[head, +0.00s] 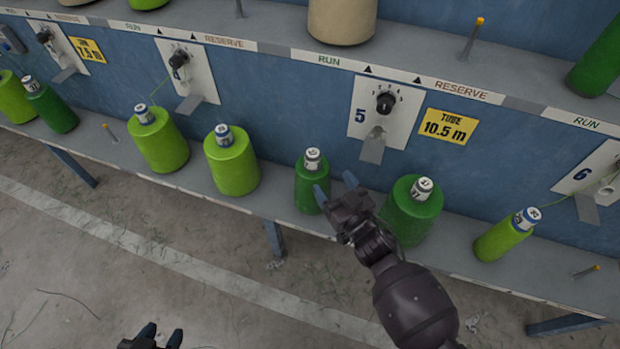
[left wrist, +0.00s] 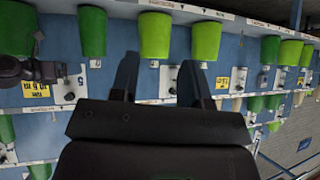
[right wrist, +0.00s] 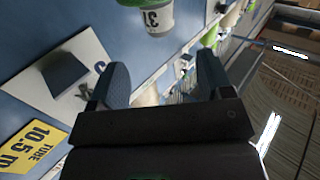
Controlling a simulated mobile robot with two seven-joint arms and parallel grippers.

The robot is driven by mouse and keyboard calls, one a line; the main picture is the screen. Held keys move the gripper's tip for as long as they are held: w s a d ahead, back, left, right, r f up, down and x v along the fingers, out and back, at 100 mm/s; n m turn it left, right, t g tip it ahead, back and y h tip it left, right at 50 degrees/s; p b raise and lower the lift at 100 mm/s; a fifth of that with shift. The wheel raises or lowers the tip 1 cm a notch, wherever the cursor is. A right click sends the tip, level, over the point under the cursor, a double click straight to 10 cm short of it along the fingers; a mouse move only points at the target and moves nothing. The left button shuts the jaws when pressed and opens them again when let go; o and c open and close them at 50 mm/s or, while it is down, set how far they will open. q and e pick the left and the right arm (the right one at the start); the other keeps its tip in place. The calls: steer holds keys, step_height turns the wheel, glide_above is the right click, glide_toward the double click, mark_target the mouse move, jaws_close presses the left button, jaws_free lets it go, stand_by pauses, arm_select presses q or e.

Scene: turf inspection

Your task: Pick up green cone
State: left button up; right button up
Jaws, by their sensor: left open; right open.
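Green cones stand on the lower grey shelf in the head view. A small dark green cone (head: 309,190) with a white labelled top stands beside the fingertips of my right gripper (head: 335,188), which is open and empty. A larger dark green cone (head: 405,222) stands just right of that gripper, partly behind my arm. Light green cones (head: 232,167) (head: 160,150) stand to the left, and another (head: 498,241) to the right. In the right wrist view, a cone's label (right wrist: 153,18) reading 31 shows beyond the fingers. My left gripper (head: 158,338) is open and empty at the bottom edge, away from the shelf.
The blue wall carries knob panels (head: 385,108) and a yellow tube sign (head: 448,127). An upper shelf (head: 265,22) holds a beige cone (head: 342,18). Upright pegs (head: 471,40) (head: 108,133) stick out of the shelves.

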mark_target(317, 161)
steer(key=b+x, duration=0.2)
steer(key=x, duration=0.7)
steer(key=shift+w, duration=0.1)
steer(key=shift+w+a+r+b, duration=0.15)
steer(key=shift+w+a+b, duration=0.15)
steer(key=shift+w, duration=0.2)
jaws_close()
steer(key=shift+r, duration=0.15)
